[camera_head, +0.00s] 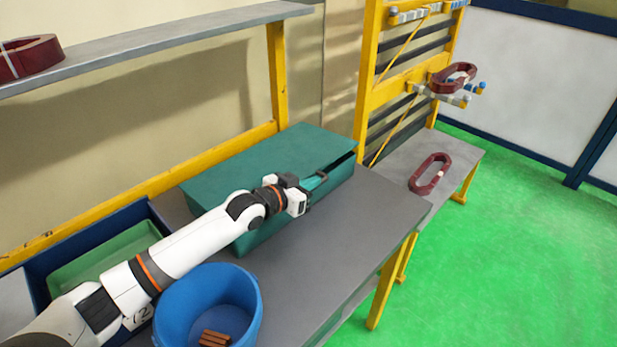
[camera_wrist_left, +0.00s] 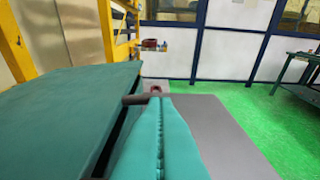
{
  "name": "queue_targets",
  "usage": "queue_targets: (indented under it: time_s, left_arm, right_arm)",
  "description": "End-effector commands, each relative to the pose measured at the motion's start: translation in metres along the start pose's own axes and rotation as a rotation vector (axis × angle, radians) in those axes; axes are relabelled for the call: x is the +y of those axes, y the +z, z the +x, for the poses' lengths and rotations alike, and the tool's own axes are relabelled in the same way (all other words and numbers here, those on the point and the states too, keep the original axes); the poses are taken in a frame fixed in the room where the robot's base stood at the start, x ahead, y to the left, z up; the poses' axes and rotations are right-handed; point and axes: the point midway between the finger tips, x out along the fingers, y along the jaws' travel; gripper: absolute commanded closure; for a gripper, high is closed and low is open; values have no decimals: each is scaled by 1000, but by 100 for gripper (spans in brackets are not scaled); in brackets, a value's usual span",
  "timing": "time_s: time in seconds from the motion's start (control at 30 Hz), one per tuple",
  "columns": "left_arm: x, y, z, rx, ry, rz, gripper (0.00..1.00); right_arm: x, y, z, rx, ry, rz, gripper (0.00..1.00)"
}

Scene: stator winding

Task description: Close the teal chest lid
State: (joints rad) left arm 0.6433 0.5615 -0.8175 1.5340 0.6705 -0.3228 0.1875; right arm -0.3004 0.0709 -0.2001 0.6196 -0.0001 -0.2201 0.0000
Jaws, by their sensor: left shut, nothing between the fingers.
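The teal chest (camera_head: 255,165) stands on the grey workbench against the back wall. Its lid is lowered but a dark gap shows under its right end, so it looks slightly ajar. The lid fills the left of the left wrist view (camera_wrist_left: 60,110), with a dark gap below its edge. My left gripper (camera_head: 318,181) is at the chest's front edge near the right end, its teal fingers (camera_wrist_left: 157,135) shut and empty. A dark handle (camera_wrist_left: 135,99) shows by the fingertips; I cannot tell if they touch it. My arm hides part of the chest front. My right gripper is out of view.
A blue bucket (camera_head: 255,300) with brown bars stands at the front left. A green tray (camera_head: 100,258) lies behind my arm. A grey shelf (camera_head: 150,40) hangs above the bench. Dark red coils (camera_head: 430,173) lie to the right. The bench right of the chest (camera_head: 365,220) is clear.

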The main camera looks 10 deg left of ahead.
Motion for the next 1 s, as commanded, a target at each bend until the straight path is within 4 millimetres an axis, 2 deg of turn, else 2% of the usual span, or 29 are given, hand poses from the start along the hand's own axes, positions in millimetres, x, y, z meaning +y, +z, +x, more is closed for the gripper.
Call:
queue_targets:
  time_s: [0.47, 0.57, 0.8, 0.87, 1.0]
  left_arm:
    - [0, 1, 0, 0, 0, -1, 100]
    - [-1, 9, -1, 0, 0, -1, 100]
    - [-4, 49, -8, 0, 3, -2, 100]
    - [-3, 35, -18, 2, 4, -3, 100]
    - [-4, 34, -48, 2, 4, 0, 100]
  right_arm:
    - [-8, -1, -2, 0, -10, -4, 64]
    - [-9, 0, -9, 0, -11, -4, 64]
    - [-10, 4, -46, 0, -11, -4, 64]
    - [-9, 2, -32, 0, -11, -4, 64]
    - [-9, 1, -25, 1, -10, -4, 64]
